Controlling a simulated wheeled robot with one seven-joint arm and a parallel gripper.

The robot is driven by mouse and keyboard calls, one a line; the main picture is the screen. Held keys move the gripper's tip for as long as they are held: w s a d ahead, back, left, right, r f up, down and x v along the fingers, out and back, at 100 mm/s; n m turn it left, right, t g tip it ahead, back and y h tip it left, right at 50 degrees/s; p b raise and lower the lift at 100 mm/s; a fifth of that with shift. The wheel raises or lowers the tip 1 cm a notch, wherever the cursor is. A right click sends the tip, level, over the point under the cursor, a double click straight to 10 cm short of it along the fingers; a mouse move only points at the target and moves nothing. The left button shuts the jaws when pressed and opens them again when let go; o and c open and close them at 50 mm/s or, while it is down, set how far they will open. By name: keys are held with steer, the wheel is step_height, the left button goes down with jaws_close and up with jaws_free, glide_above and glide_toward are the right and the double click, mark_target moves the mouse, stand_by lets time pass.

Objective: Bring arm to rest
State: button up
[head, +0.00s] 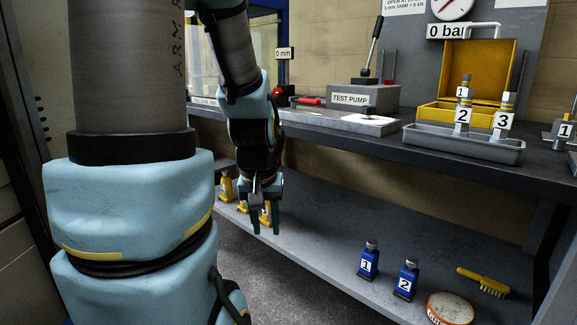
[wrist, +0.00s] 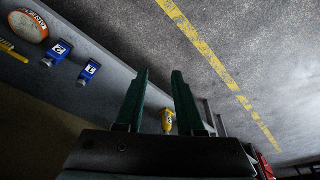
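My gripper (head: 265,222) hangs at the end of my arm, fingers pointing down, in front of the lower shelf in the head view. In the wrist view my gripper (wrist: 160,78) shows two dark green fingers standing apart with nothing between their tips. It is open and empty. Small yellow bottle-like items (head: 226,187) stand on the lower shelf just behind and left of the fingers, partly hidden by them. One yellow item (wrist: 167,121) shows beyond the gap between the fingers in the wrist view, apart from them.
The lower shelf (head: 320,235) holds blue items labelled 1 (head: 368,262) and 2 (head: 405,280), a round tin (head: 450,308) and a yellow brush (head: 483,281). Above it the bench (head: 400,150) carries the test pump (head: 362,97), a grey tray (head: 462,147) and a yellow case (head: 478,75).

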steer(key=s+a+f+g, duration=0.1)
steer(key=s+a, duration=0.1)
steer(key=s, duration=0.1)
step_height(320, 180, up, 19)
steer(key=p, duration=1.9)
steer(key=shift+f+m, duration=0.2)
steer(key=shift+m, duration=0.1)
